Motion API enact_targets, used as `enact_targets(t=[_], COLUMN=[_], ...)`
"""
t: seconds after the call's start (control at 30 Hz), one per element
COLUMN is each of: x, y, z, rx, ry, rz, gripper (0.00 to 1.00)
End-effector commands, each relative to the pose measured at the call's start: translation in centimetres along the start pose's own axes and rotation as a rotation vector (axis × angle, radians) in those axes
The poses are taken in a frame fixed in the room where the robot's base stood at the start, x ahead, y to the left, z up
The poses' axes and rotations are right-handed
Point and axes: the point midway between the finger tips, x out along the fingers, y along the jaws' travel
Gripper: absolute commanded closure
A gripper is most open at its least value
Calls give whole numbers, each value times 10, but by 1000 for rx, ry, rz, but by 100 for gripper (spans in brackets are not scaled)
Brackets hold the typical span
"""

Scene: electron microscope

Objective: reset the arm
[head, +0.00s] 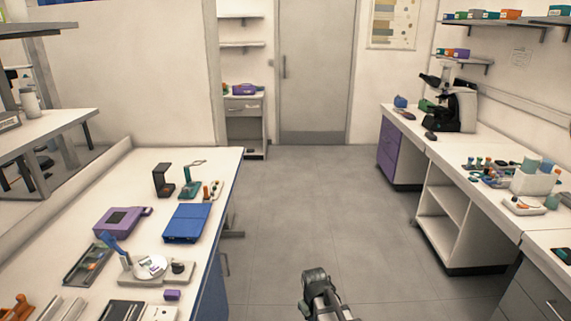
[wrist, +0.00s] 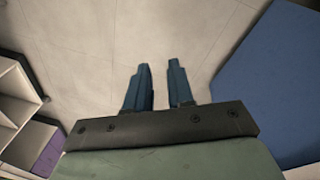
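My arm (head: 322,290) shows at the bottom middle of the head view, over the open floor between the two benches. Its fingers cannot be made out there. In the wrist view my gripper (wrist: 158,75) shows two blue-grey fingers with a clear gap between them. Nothing is between the fingers, and only the floor (wrist: 100,45) lies beyond them. The gripper touches nothing that I can see.
A left bench (head: 222,165) holds a blue case (head: 187,222), a purple device (head: 118,221) and small tools. A right bench (head: 400,138) carries a microscope (head: 455,108) and several small containers. A grey door (head: 315,75) is at the back. The aisle floor (head: 300,200) is clear.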

Motion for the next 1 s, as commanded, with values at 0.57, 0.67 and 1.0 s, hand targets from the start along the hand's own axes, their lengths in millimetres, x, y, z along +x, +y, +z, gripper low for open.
enact_targets(t=[0.57, 0.67, 1.0], x=[48, 61, 115], y=[19, 12, -26], z=[115, 128, 191], rx=[485, 482, 472], ry=[-134, -164, -309], rz=[-106, -113, -148], gripper=[78, 78, 78])
